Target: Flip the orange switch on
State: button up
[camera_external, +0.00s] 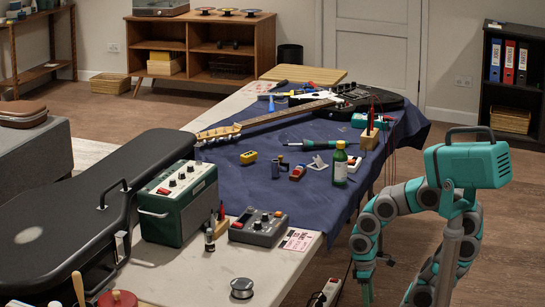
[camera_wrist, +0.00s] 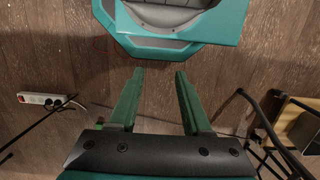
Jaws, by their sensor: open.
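My gripper (camera_wrist: 156,76) is open in the wrist view, its two green fingers apart with only wood floor between them. In the external view my gripper (camera_external: 365,289) hangs low at the right, beside the table. A white power strip (camera_external: 325,293) lies at the table's lower right side, partly cut off by the frame edge. A small red-orange part, possibly the switch, shows on it. The power strip (camera_wrist: 46,99) also shows on the floor at the left of the wrist view, apart from my fingers, with a small red part at its left end. The switch position is too small to tell.
The table with a blue cloth (camera_external: 225,165) holds a guitar (camera_external: 345,98), a green amplifier (camera_external: 178,203), a grey pedal box (camera_external: 258,228) and small tools. Cables hang from its right side. Thin dark legs (camera_wrist: 265,150) stand at the right of the wrist view. Floor near my fingers is clear.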

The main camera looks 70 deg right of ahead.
jog(key=shift+r, duration=0.1)
jog(key=shift+c, duration=0.7)
jog(key=shift+n+t+y, duration=0.4)
jog(key=shift+n, duration=0.5)
jog(key=w+d+r, duration=0.1)
jog(key=r, duration=0.2)
jog(key=w+d+r, duration=0.1)
jog(key=r, duration=0.2)
jog(key=w+d+r, duration=0.1)
jog(key=w+r, duration=0.1)
jog(key=r, duration=0.1)
jog(key=shift+p, duration=0.35)
grip_shut()
jog(key=w+d+r+t+p, duration=0.1)
jog(key=d+r+t+p, duration=0.1)
jog(key=d+r, duration=0.7)
jog(key=w+d+r+m+t+p, duration=0.1)
jog(key=w+d+r+t+p, duration=0.1)
jog(key=d+r, duration=0.7)
jog(key=w+d+r+t+p, duration=0.2)
jog(key=d+r, duration=0.7)
jog(key=r, duration=1.1)
jog(key=t+p, duration=0.2)
jog(key=shift+r+m+h+p, duration=0.2)
jog(key=shift+m+h+p, duration=0.1)
jog(key=shift+m+h, duration=0.1)
